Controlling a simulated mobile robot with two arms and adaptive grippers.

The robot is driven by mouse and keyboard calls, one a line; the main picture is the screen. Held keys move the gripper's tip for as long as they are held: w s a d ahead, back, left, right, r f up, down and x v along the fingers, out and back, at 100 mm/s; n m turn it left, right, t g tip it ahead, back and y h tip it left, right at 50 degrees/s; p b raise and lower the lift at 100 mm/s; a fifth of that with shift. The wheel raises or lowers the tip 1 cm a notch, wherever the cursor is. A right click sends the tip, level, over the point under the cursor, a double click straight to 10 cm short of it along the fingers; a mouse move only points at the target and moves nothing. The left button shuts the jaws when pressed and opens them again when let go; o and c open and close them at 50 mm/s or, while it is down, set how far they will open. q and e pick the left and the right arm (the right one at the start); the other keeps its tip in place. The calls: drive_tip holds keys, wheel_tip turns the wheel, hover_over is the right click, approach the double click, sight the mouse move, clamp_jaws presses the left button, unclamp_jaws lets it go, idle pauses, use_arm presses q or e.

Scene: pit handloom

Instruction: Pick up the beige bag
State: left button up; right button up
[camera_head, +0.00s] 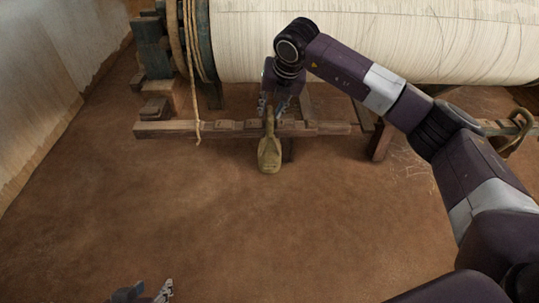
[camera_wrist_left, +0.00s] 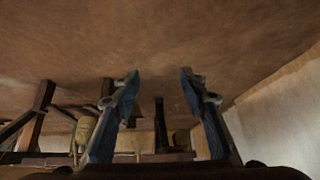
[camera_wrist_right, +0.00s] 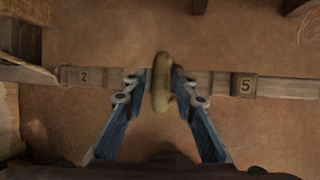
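The beige bag (camera_head: 269,155) hangs in front of the low wooden beam near the middle of the head view, wide end down. My right gripper (camera_head: 271,108) reaches down to its narrow top. In the right wrist view the bag (camera_wrist_right: 161,88) lies between the fingers of my right gripper (camera_wrist_right: 160,76), which are drawn in close on both sides of it. The bag also shows in the left wrist view (camera_wrist_left: 86,130). My left gripper (camera_head: 150,291) is low at the left of the head view, far from the bag. In its wrist view its fingers (camera_wrist_left: 159,75) are apart and empty.
The numbered wooden beam (camera_head: 220,127) runs behind the bag. The large cloth roll (camera_head: 400,35) lies above and beyond it. A rope (camera_head: 194,95) hangs left of the bag. A pale wall (camera_head: 45,90) stands at the left. The earth floor (camera_head: 230,230) in front is clear.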

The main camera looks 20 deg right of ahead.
drive_tip(key=shift+x, duration=1.1)
clamp_jaws()
use_arm(q)
drive_tip(key=shift+w+d+r+t, duration=0.2)
drive_tip(key=shift+w+r+t, duration=0.1)
drive_tip(key=shift+w, duration=0.25)
drive_tip(key=shift+w+d+r+t, duration=0.2)
drive_tip(key=shift+w+r, duration=0.1)
drive_tip(key=shift+w, duration=0.2)
use_arm(e)
drive_tip(key=shift+r, duration=0.15)
